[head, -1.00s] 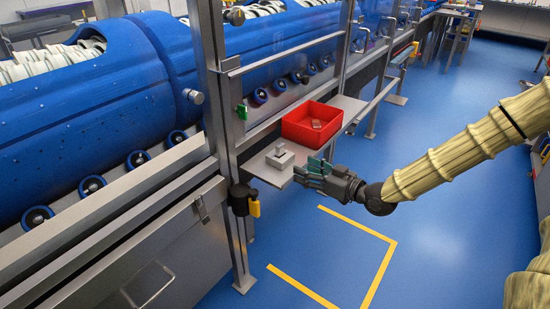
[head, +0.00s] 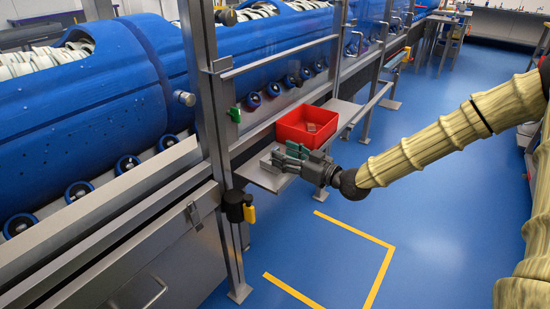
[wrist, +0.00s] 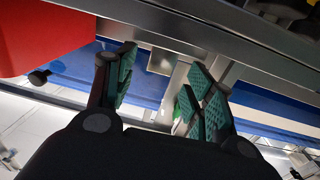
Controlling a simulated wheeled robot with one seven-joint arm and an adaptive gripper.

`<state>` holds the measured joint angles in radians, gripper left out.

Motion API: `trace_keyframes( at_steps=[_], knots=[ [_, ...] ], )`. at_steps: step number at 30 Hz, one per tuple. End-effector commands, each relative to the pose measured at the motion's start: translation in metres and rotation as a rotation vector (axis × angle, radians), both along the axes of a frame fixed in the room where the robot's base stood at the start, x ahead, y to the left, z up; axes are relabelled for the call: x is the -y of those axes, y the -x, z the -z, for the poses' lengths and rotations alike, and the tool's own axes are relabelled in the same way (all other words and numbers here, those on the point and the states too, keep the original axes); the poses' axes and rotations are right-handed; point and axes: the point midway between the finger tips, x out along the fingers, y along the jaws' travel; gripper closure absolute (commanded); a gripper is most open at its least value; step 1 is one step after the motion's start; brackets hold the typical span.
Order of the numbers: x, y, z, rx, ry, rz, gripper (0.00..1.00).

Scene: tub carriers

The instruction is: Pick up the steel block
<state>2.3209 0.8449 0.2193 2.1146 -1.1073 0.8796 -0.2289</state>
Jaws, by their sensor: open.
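My gripper (head: 284,158) is at the small grey shelf (head: 258,178), with its green-padded fingers over the spot where the steel block stood. The fingers hide most or all of the block in the head view. In the wrist view my gripper (wrist: 163,75) is open, its green pads spread apart on the left and right. A small grey square piece (wrist: 160,62) shows between the fingertips; I cannot tell for sure that it is the steel block. I see no sign that the fingers are closed on anything.
A red tub (head: 291,131) stands on the shelf just beyond my gripper, with a small piece inside; it also shows in the wrist view (wrist: 35,38). A steel post (head: 205,110) and a rail (head: 280,54) stand close on the left. The blue floor (head: 440,190) on the right is clear.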

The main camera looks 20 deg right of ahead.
Motion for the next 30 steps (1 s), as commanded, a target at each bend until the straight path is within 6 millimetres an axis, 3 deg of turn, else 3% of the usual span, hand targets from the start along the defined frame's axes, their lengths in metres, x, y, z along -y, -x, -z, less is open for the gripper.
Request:
trace_keyframes(
  at_steps=[9, 17, 26, 30],
  knots=[
    [-0.022, -0.032, 0.002, -0.001, 0.001, 0.001, 0.46],
    [-0.024, -0.035, 0.0, -0.001, -0.001, 0.002, 0.46],
    [-0.024, -0.035, 0.0, -0.001, -0.001, 0.002, 0.99],
    [-0.024, -0.035, 0.0, 0.0, 0.0, 0.002, 1.0]
  ],
)
